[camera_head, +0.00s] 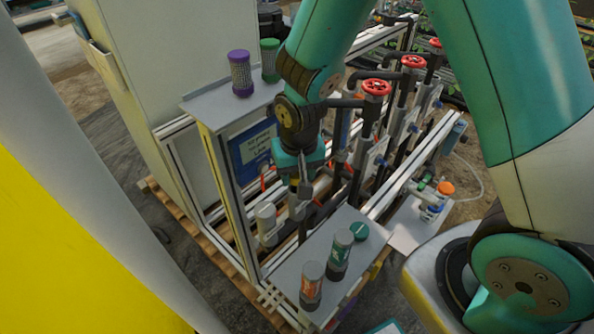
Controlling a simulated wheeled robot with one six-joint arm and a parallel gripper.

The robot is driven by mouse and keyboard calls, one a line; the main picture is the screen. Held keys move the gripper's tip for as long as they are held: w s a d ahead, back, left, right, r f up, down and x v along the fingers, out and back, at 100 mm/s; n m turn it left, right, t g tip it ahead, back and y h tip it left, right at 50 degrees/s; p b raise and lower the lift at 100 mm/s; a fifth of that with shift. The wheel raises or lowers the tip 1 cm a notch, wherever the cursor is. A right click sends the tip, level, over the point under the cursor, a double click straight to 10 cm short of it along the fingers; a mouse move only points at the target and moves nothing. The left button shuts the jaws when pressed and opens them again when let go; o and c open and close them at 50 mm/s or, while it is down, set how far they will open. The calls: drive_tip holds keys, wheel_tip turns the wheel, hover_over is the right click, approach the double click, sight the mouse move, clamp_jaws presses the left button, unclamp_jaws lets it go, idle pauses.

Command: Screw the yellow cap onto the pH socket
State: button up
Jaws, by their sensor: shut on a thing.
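My gripper (300,200) points down among the pipes of the skid, between the upper shelf and the lower front shelf. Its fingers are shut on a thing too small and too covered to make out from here. I cannot pick out the yellow cap in this view. The pH socket is not distinguishable either; the area below the fingertips is crowded and partly hidden by my arm.
Canisters with purple (240,75) and green (270,60) lids stand on the upper shelf. The lower shelf (290,272) holds an orange-labelled canister (311,287), a green-labelled canister (341,248) and a green cap (360,231). Red-handled valves (376,87) rise close right of my gripper. An orange-capped bottle (443,190) stands at right.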

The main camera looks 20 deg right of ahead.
drive_tip(key=shift+s+f+b, duration=0.1)
drive_tip(key=shift+f+b, duration=0.3)
drive_tip(key=shift+f, duration=0.2)
drive_tip(key=shift+f, duration=0.75)
idle(1.7)
drive_tip(key=o, duration=0.4)
drive_tip(key=shift+o, duration=0.2)
